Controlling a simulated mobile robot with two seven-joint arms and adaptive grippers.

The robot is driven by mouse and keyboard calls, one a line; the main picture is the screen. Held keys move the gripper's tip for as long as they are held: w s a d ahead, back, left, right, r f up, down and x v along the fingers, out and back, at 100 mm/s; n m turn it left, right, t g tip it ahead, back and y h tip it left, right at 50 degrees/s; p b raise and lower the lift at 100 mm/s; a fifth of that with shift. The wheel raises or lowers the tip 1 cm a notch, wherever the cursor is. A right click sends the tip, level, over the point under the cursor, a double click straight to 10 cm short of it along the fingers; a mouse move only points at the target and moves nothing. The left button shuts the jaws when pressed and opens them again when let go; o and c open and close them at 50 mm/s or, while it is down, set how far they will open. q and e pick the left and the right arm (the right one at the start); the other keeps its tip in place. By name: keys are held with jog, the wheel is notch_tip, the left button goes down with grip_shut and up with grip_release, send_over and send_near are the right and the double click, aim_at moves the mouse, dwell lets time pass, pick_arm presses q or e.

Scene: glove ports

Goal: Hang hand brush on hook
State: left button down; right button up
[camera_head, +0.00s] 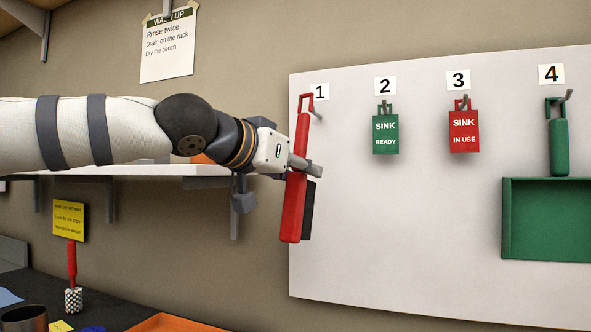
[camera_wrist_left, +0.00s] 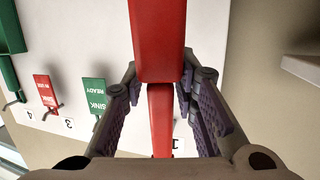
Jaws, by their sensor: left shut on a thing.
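The red hand brush (camera_head: 293,210), with dark bristles on its right side, is upright in front of the white board, below label 1. My left gripper (camera_head: 306,166) is shut on its handle, which also shows between the fingers in the left wrist view (camera_wrist_left: 160,115). The open loop (camera_head: 305,102) at the handle's top is level with the metal hook (camera_head: 316,112) under label 1. I cannot tell whether the loop is around the hook or in front of it. My right gripper is not in view.
A green sign (camera_head: 386,134), a red sign (camera_head: 464,131) and a green dustpan (camera_head: 546,218) hang on hooks 2, 3 and 4. A white shelf (camera_head: 130,170) runs behind my left arm. The board below the signs is clear.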

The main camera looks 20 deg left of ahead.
pick_arm(q)
jog(key=shift+w+d+f, duration=0.1)
jog(key=shift+w+f, duration=0.1)
jog(key=shift+w, duration=0.85)
jog(key=shift+w+a+f, duration=0.1)
jog(key=shift+w+f, duration=0.15)
jog(key=shift+w, duration=0.8)
jog(key=shift+w+d+f, duration=0.1)
jog(key=shift+w+f, duration=0.1)
jog(key=shift+w, duration=0.85)
